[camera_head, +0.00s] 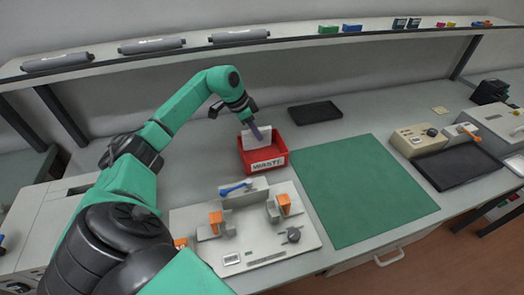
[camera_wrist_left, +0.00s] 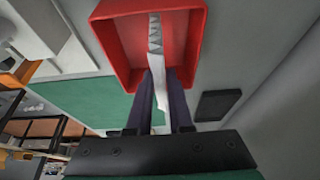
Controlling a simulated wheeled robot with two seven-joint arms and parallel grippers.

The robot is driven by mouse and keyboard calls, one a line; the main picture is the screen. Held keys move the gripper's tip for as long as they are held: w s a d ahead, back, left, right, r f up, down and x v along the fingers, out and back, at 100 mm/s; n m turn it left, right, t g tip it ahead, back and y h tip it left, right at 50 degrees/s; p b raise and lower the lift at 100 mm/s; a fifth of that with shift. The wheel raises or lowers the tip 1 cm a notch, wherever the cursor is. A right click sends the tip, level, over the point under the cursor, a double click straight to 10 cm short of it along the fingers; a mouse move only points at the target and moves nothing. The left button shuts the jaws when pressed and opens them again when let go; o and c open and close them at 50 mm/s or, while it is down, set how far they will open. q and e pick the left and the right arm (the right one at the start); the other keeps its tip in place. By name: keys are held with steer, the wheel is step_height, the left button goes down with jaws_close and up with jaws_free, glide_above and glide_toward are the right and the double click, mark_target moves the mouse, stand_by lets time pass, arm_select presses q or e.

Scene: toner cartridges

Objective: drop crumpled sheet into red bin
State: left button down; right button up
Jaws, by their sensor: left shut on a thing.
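The red bin (camera_head: 264,160) stands on the bench left of the green mat, with a white label on its front. It also shows in the left wrist view (camera_wrist_left: 112,45). My left gripper (camera_head: 257,134) is above the bin, pointing down toward its opening. It is shut on a white sheet (camera_head: 253,138), which hangs over the bin. In the left wrist view the sheet (camera_wrist_left: 157,75) lies between the dark fingers (camera_wrist_left: 160,100) and its jagged far end overlaps the bin's inside. I cannot tell whether the sheet touches the bin. My right gripper is not in view.
A green mat (camera_head: 362,188) lies right of the bin. A grey fixture with orange clamps (camera_head: 245,228) stands in front of it. A black tray (camera_head: 315,112) lies behind. A shelf (camera_head: 200,48) with grey cartridges runs along the back.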

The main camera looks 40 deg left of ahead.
arm_select(q)
steer(key=shift+f, duration=0.6)
steer(key=shift+r, duration=0.1)
steer(key=c, duration=0.7)
jaws_free()
steer(key=shift+c, duration=0.2)
steer(key=b+v, duration=0.1)
steer(key=v, duration=1.3)
steer(key=shift+r, duration=0.3)
steer(key=shift+s+f, duration=0.1)
steer(key=shift+f, duration=0.05)
